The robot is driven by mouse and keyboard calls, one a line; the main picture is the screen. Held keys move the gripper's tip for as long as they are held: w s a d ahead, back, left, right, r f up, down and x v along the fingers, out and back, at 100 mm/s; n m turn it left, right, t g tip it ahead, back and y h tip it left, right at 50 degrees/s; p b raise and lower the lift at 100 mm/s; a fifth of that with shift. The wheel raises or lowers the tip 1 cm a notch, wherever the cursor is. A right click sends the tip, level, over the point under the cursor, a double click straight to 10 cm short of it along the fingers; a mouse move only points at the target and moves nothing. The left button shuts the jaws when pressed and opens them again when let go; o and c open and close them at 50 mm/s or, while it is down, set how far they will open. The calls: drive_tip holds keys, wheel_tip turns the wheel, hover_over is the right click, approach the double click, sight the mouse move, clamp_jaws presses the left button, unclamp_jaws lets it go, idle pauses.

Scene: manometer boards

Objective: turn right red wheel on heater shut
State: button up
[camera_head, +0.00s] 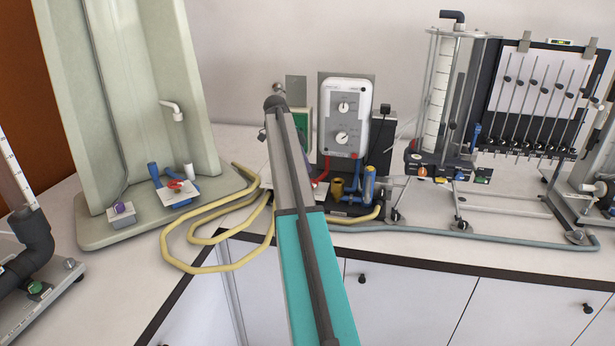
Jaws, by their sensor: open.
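The heater (346,118) is a white box with two round dials, mounted upright on a grey back plate on the bench behind my arm. A red pipe (322,172) and a blue pipe (357,170) come out beneath it. I cannot make out a red wheel on it; my arm covers the area just left of the heater and part of its base. My arm reaches from the bottom middle up toward the heater's left side. My gripper cannot be made out past the end of the arm.
Yellow hoses (205,268) loop over the bench edge at left. A tall pale stand (125,100) with a red-handled valve (176,185) is on the left. Brass and blue fittings (369,184) stand below the heater. A manometer board (540,95) stands at right.

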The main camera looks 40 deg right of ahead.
drive_tip(key=p+v, duration=0.2)
drive_tip(key=v, duration=0.9)
drive_tip(key=shift+r, duration=0.35)
drive_tip(key=shift+w+a, duration=0.1)
drive_tip(key=shift+a, duration=0.05)
drive_tip(key=shift+r, duration=0.1)
